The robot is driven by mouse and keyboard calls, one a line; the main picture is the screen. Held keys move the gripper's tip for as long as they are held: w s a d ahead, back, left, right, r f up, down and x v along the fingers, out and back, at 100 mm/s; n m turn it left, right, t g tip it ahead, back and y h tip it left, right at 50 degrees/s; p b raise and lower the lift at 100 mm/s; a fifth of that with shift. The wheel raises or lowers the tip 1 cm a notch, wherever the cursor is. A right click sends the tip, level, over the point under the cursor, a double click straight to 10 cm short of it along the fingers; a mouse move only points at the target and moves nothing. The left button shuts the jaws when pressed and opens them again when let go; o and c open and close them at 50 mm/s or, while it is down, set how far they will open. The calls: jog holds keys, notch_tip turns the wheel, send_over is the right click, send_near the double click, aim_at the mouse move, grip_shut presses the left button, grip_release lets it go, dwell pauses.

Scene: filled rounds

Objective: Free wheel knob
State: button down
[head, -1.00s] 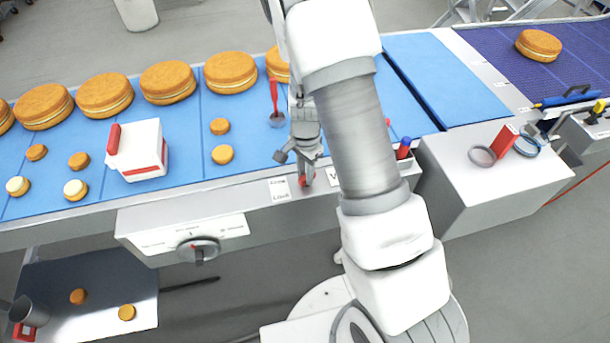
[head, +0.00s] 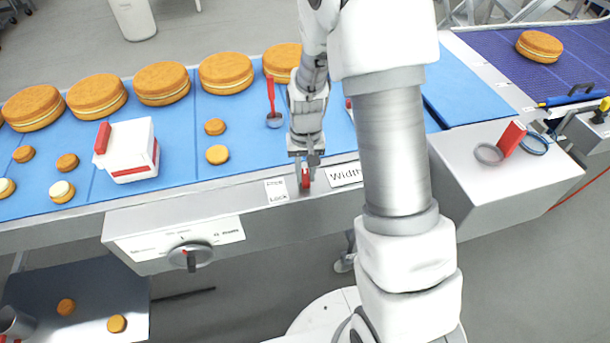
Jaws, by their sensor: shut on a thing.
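A small red wheel knob (head: 305,181) sits on the conveyor's front rail, beside a white label (head: 277,190) that reads Free and Lock. My gripper (head: 305,168) points down at the rail and is shut on the red knob. The fingers hide the upper part of the knob. How far the knob is turned is too small to tell.
A label reading Width (head: 346,174) is right of the knob, partly behind my arm. A red-handled tool (head: 271,100) lies on the blue belt (head: 235,125) among several cakes. A white carton (head: 130,150) stands left. A control panel (head: 175,243) hangs below the rail.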

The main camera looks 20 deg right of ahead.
aim_at(306, 177)
jog(key=shift+n, duration=0.9)
jog(key=shift+b, duration=0.3)
jog(key=c, duration=0.7)
grip_release()
jog(key=shift+r, duration=0.1)
jog(key=shift+r+p, duration=0.45)
jog(key=shift+r, duration=8.2)
